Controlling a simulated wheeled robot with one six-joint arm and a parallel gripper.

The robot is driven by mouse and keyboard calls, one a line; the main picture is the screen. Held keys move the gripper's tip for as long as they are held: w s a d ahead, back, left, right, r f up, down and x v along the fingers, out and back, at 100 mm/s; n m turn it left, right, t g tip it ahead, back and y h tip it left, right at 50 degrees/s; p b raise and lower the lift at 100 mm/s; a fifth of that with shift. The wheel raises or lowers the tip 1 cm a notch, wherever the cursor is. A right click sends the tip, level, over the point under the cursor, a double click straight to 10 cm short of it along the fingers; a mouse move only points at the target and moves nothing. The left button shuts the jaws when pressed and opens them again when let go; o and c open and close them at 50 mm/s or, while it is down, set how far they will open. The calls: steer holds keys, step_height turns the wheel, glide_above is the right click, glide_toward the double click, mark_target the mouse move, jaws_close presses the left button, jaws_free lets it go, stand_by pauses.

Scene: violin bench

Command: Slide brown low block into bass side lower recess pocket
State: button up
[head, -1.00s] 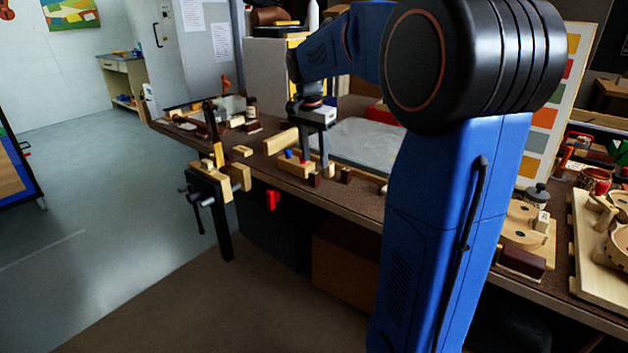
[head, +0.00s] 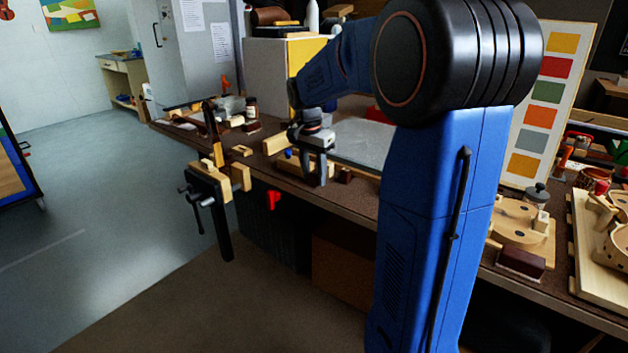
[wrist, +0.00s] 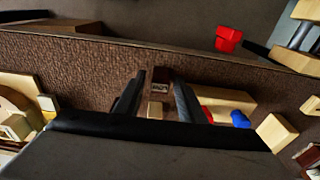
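A small dark brown block (wrist: 160,76) with a pale label lies between my two fingers in the wrist view; I take it as the brown low block. My gripper (head: 318,181) is down at the bench's front edge around it. In the wrist view my gripper (wrist: 157,88) has its fingers apart, one on each side of the block; a firm grip does not show. In the head view the fingers hide the block. A pale wooden form (head: 520,222) stands at the right of the bench; it is too small to tell which recess is the bass side lower pocket.
A vise (head: 206,190) is at the bench's left end. A long dark block (head: 521,262) lies before the form.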

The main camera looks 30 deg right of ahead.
jaws_close()
steer(key=shift+r, duration=0.1)
